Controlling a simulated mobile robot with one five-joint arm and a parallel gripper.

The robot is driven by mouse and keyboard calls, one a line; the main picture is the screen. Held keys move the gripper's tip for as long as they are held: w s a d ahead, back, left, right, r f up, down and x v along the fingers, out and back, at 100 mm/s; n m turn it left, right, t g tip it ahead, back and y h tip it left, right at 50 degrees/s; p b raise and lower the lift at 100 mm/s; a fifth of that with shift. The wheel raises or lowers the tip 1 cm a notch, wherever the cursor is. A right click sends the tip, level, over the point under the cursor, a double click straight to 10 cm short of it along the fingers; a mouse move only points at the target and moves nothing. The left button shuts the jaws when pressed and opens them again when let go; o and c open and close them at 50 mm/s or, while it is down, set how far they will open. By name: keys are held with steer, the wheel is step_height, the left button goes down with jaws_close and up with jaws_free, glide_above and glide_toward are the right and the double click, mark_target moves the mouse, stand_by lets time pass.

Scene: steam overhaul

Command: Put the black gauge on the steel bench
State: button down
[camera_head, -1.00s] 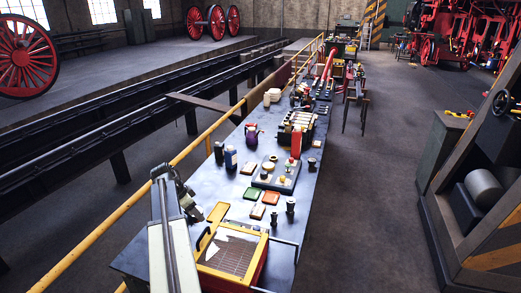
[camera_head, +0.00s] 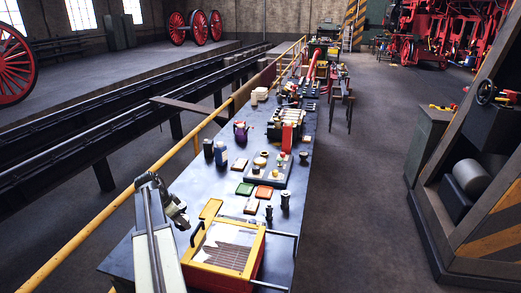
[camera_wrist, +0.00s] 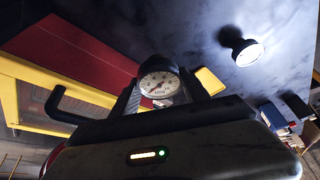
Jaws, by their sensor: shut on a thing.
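A black gauge (camera_wrist: 158,84) with a round white dial sits between the fingers of my gripper (camera_wrist: 160,98) in the wrist view. My gripper is shut on it, with the dial facing the wrist camera. In the head view my gripper (camera_head: 177,212) is over the near left part of the long steel-topped bench (camera_head: 215,190), left of the yellow-framed box. The gauge cannot be made out there. The bench top also shows in the wrist view (camera_wrist: 215,45). I cannot tell whether the gauge touches it.
The yellow-framed box (camera_head: 262,243) stands at the bench's near end. Small dark upright pieces (camera_head: 285,200) stand behind it. Coloured flat blocks (camera_head: 264,192), a control panel (camera_head: 268,168) and bottles (camera_head: 220,155) fill the middle. A yellow rail (camera_head: 150,180) runs along the left.

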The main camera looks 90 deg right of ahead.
step_height(320, 180, down, 10)
steer(key=b, duration=1)
steer(key=shift+f, duration=0.15)
steer(key=shift+r, duration=0.2)
steer(key=shift+f, duration=0.15)
steer(key=c, duration=0.6)
jaws_free()
steer(key=shift+o, duration=0.2)
